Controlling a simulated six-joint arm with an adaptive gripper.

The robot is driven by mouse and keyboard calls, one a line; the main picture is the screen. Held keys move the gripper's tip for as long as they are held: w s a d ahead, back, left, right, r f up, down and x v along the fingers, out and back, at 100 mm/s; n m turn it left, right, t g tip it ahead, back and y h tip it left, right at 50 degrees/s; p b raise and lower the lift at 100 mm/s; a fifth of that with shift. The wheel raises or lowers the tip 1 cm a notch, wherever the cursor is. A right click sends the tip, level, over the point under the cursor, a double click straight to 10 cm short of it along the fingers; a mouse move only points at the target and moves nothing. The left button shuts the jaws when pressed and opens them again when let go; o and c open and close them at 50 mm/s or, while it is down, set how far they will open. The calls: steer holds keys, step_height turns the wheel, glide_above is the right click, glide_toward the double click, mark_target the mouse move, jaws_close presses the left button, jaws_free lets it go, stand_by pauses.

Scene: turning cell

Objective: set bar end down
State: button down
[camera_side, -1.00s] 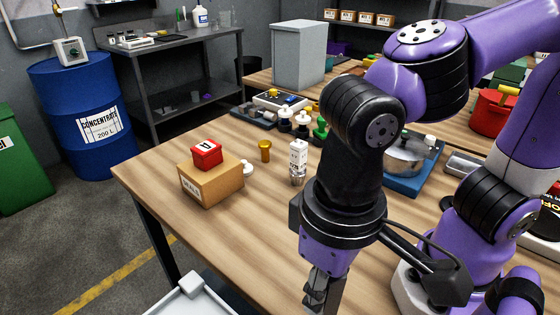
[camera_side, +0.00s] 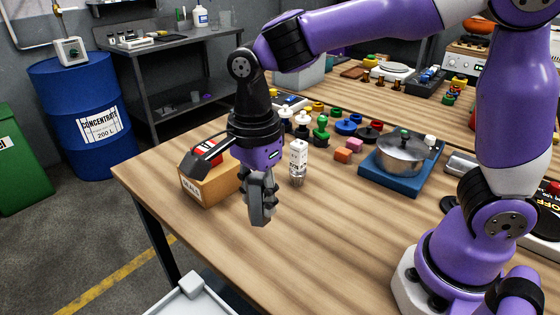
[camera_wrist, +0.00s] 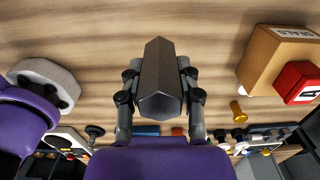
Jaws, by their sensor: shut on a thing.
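The bar end (camera_wrist: 160,75) is a dark grey, six-sided piece. In the wrist view it sits between both fingers of my gripper (camera_wrist: 160,95), which press on its sides. In the side view my gripper (camera_side: 259,188) points down over the front left of the wooden table, to the right of the cardboard box. The grey bar end (camera_side: 261,210) hangs below the fingers there, roughly upright. I cannot tell whether its lower end touches the table.
A cardboard box (camera_side: 205,188) marked SEALS, with a red block (camera_wrist: 300,82) on it, stands close left. A pot (camera_side: 402,155) on a blue tray is further right. The front middle of the table (camera_side: 330,235) is clear.

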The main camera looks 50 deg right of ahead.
steer(key=w+d+f, duration=0.1)
steer(key=d, duration=0.1)
steer(key=w+d+f, duration=0.3)
steer(key=w+d, duration=0.1)
steer(key=shift+w+f, duration=0.1)
steer(key=shift+f, duration=0.25)
steer(key=shift+d+f, duration=0.15)
steer(key=shift+f, duration=1.95)
steer(key=shift+f, duration=0.15)
steer(key=c, duration=0.5)
jaws_free()
